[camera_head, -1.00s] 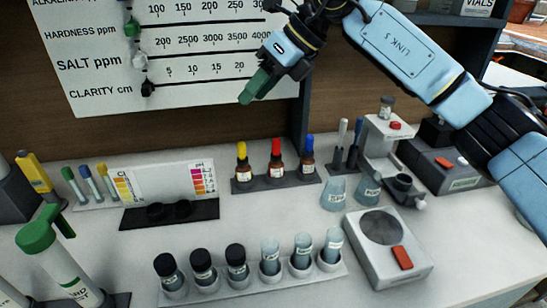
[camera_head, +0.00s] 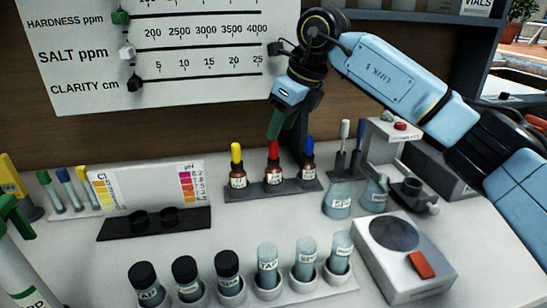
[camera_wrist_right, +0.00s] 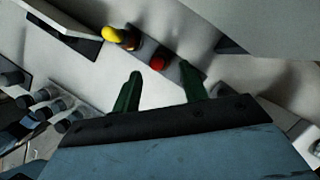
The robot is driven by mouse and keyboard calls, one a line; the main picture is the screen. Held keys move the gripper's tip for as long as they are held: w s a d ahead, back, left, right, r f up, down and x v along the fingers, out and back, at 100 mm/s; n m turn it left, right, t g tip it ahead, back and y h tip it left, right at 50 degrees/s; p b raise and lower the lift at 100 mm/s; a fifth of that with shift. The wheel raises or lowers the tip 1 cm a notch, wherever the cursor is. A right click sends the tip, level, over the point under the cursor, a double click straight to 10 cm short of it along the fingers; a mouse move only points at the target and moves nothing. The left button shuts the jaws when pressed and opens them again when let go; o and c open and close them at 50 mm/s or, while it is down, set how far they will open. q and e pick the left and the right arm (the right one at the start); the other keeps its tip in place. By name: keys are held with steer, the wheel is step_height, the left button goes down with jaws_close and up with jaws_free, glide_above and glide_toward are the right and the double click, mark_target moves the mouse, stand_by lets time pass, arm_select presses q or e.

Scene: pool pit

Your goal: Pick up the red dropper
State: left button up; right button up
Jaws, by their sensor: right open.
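The red dropper (camera_head: 273,172) is a brown bottle with a red top, upright in a dark rack between the yellow dropper (camera_head: 237,174) and the blue dropper (camera_head: 308,168). My right gripper (camera_head: 278,127) points down right above the red top, its green fingertips overlapping it in view. In the right wrist view the open, empty fingers (camera_wrist_right: 162,86) stand apart, and the red top (camera_wrist_right: 158,61) shows between and just beyond them. The yellow top (camera_wrist_right: 112,34) lies to the left there. I cannot tell the exact height gap. My left gripper is out of view.
The dark rack (camera_head: 262,193) stands near the back wall. Flasks (camera_head: 338,200) and a scale (camera_head: 405,262) are to its right. A vial rack (camera_head: 238,302) is in front. A colour chart stand (camera_head: 150,225) is to the left. Bare counter lies between.

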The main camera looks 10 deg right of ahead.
mark_target(273, 162)
steer(key=x, duration=0.2)
steer(key=b+x, duration=0.1)
steer(key=x, duration=0.1)
steer(key=shift+s+a+f, duration=0.2)
steer(key=shift+w+a+f, duration=0.15)
steer(key=shift+f, duration=0.2)
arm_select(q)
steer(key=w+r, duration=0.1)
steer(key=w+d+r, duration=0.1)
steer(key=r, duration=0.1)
arm_select(e)
steer(key=c, duration=0.7)
